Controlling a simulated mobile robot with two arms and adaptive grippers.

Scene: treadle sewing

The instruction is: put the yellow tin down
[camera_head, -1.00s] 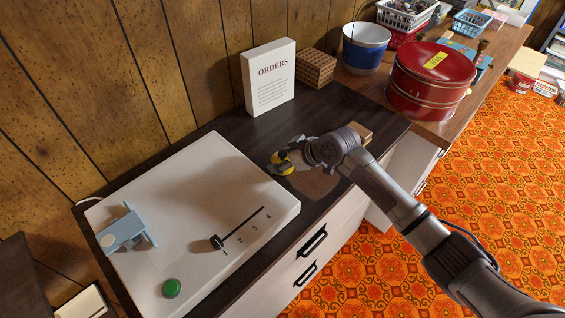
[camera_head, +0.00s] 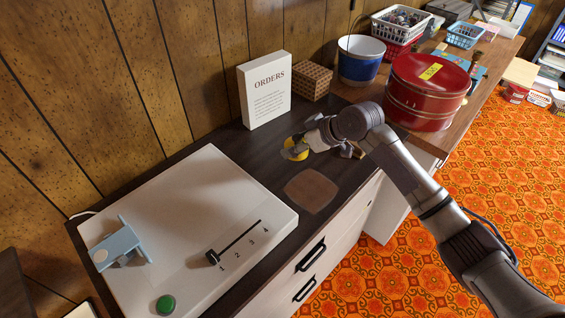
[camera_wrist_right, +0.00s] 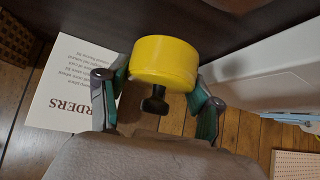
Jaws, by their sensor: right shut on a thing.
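The yellow tin (camera_head: 295,153) is small and round, above the dark cabinet top (camera_head: 258,165) and in front of the ORDERS sign. My right gripper (camera_head: 303,146) is shut on it. In the right wrist view the yellow tin (camera_wrist_right: 165,62) sits between the green-padded fingers of my right gripper (camera_wrist_right: 160,95), and a black knob sticks out from its near face. I cannot tell whether the tin touches the cabinet top. My left gripper is not in view.
A brown square mat (camera_head: 312,190) lies bare on the cabinet top. The white panel (camera_head: 190,190), with slider and green button, is to its left. The ORDERS sign (camera_head: 265,92) and a woven box (camera_head: 312,80) stand behind. A red round tin (camera_head: 430,92) and blue bucket (camera_head: 360,62) stand further right.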

